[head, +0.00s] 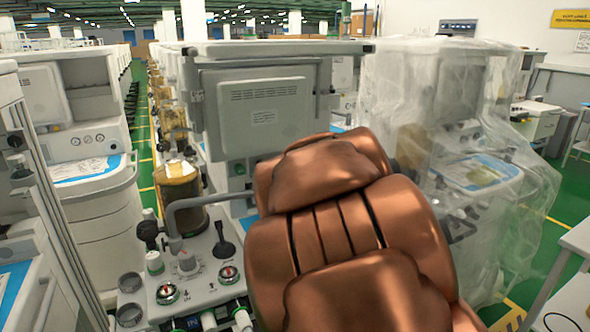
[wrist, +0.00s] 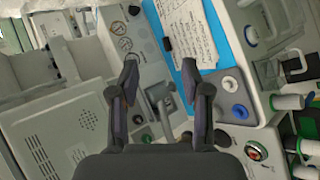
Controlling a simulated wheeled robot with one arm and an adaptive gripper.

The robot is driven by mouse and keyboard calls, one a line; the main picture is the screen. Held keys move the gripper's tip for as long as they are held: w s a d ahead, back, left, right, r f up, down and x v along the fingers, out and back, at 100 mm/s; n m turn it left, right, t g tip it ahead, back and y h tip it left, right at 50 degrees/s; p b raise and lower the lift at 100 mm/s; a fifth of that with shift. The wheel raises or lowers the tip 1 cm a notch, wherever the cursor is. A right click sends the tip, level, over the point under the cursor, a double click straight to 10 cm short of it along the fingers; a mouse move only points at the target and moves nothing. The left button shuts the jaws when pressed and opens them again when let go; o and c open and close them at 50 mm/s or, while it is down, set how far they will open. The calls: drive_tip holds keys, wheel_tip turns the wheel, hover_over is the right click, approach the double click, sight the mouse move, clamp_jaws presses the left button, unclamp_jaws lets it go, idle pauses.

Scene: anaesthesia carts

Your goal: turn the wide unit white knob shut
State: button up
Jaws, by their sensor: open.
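In the head view, a cart panel at lower left carries a white knob with a green base (head: 154,262), a grey-white knob (head: 187,260) and two red-and-green dials, (head: 167,292) and (head: 229,275). I cannot tell for sure which knob belongs to the wide unit. My gripper (wrist: 160,68) is open in the wrist view, with nothing between its fingers. Beyond it are a grey panel with dials and a white sheet on blue. A red-and-green dial (wrist: 257,150) and white-and-green knobs (wrist: 290,102) lie right of the fingers, apart from them. The gripper is not visible in the head view.
My copper arm covers the middle of the head view and hides part of the cart. A grey monitor (head: 262,110) stands behind it. A plastic-covered cart (head: 480,190) is at right, another white cart (head: 95,165) at left. Green floor shows between the rows.

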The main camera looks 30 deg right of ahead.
drive_tip(key=w+d+r+n+t+h+b, duration=0.2)
drive_tip(key=w+d+r+n+t+b, duration=0.2)
drive_tip(key=w+d+n+t, duration=0.55)
drive_tip(key=shift+w+a+f+n+t+y+b, duration=0.2)
drive_tip(key=shift+w+a+f+n+y+b, duration=0.3)
drive_tip(key=shift+w+f+n+y, duration=1.85)
drive_tip(key=shift+w+a+f+n+t+y+b, duration=0.1)
drive_tip(key=shift+w+a+n+t+y+b, duration=0.4)
drive_tip(key=shift+w+n, duration=3.85)
drive_tip(key=shift+w+a+f+n+g+y+b, duration=0.15)
drive_tip(key=shift+w+a+f+n+y, duration=0.95)
drive_tip(key=shift+w+n, duration=2.25)
drive_tip(key=shift+w+d+f+m+y, duration=0.1)
drive_tip(key=shift+w+d+m+y, duration=0.25)
drive_tip(key=shift+w+m+y, duration=0.2)
drive_tip(key=shift+c, duration=0.2)
drive_tip(key=c, duration=0.8)
